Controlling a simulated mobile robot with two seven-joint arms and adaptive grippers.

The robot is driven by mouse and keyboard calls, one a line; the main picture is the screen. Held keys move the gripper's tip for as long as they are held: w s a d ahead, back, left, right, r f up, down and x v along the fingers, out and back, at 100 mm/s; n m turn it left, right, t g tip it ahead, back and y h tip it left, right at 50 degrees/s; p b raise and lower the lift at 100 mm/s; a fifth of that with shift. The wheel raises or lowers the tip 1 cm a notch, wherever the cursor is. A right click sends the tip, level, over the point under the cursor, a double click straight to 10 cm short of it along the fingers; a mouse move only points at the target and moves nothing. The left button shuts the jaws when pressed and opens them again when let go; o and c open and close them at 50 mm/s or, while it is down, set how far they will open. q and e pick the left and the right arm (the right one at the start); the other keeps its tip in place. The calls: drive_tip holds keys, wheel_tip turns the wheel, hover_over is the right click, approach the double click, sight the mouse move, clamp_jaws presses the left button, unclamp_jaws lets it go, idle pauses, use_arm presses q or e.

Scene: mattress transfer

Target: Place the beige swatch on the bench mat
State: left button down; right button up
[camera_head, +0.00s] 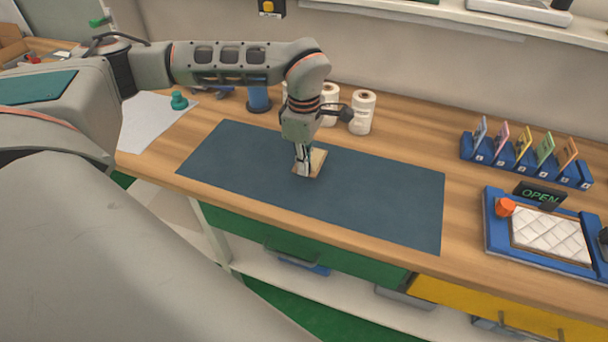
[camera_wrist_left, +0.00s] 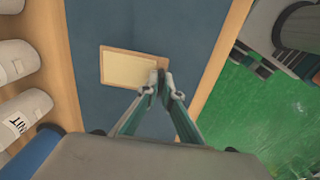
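My left gripper (camera_head: 303,172) points down at the swatch's left side. In the left wrist view the swatch (camera_wrist_left: 130,70) shows face-on, and the left gripper's fingertips (camera_wrist_left: 163,84) nearly meet at its right edge, seemingly pinching it. The exact contact is hidden by the fingertips. My right gripper is in neither view.
White rolls (camera_head: 362,112) and a blue cylinder (camera_head: 258,98) stand behind the mat. A blue rack (camera_head: 519,163) of coloured cards and a blue tray (camera_head: 497,238) with a quilted white pad are at right. The mat's right half is clear.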

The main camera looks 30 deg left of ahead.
sight(304, 185)
use_arm(q)
wheel_tip(304, 185, down, 4)
drive_tip(key=shift+f, duration=0.15)
idle(0.3)
drive_tip(key=c, duration=2.7)
unclamp_jaws()
drive_tip(key=shift+f, duration=0.15)
drive_tip(key=o, duration=0.5)
drive_tip(key=shift+c, duration=0.2)
wheel_tip(304, 185, up, 12)
drive_tip(key=shift+s+r, duration=0.1)
drive_tip(key=shift+r, duration=0.1)
